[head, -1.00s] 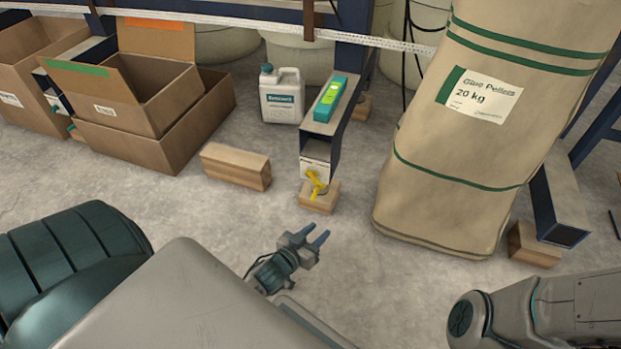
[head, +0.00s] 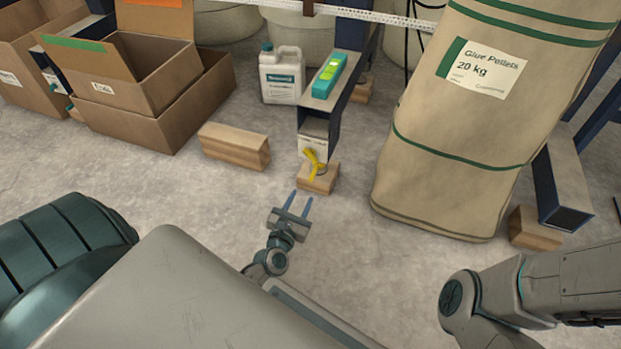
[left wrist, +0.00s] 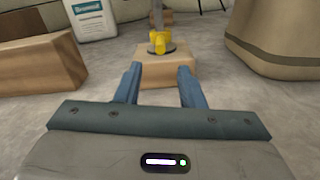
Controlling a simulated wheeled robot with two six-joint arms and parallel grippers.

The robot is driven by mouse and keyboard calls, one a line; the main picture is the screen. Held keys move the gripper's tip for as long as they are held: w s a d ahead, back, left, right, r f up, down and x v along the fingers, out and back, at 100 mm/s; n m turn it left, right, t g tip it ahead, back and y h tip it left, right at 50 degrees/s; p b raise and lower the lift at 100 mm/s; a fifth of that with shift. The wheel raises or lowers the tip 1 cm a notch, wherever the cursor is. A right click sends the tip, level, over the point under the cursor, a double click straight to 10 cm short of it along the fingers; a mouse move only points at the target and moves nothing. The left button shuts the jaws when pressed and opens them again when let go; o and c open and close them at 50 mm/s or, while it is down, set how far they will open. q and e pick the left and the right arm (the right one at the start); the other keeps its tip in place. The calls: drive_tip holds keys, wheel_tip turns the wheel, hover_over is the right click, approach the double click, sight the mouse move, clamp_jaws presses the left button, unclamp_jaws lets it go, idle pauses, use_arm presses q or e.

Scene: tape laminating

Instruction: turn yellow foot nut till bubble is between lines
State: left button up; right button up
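The yellow foot nut (head: 314,161) sits under the end of the dark blue beam (head: 323,113), above a wooden block (head: 318,179). It also shows in the left wrist view (left wrist: 159,44), straight ahead between and beyond my fingertips. A teal level with a yellow-green window (head: 330,75) lies on top of the beam; its bubble is too small to make out. My left gripper (head: 299,203) is open and empty, a short way in front of the block and apart from the nut. Its open fingers also show in the left wrist view (left wrist: 160,85). My right gripper is out of view.
A loose wooden block (head: 234,146) lies left of the foot. A white jug (head: 283,75) stands behind it. A large glue pellet sack (head: 460,130) stands close on the right. Cardboard boxes (head: 140,110) are at the left. The floor before the foot is clear.

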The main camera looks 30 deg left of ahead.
sight(312, 176)
use_arm(q)
drive_tip(key=b+x, duration=0.1)
drive_tip(key=x, duration=0.8)
drive_tip(key=shift+w, duration=0.25)
clamp_jaws()
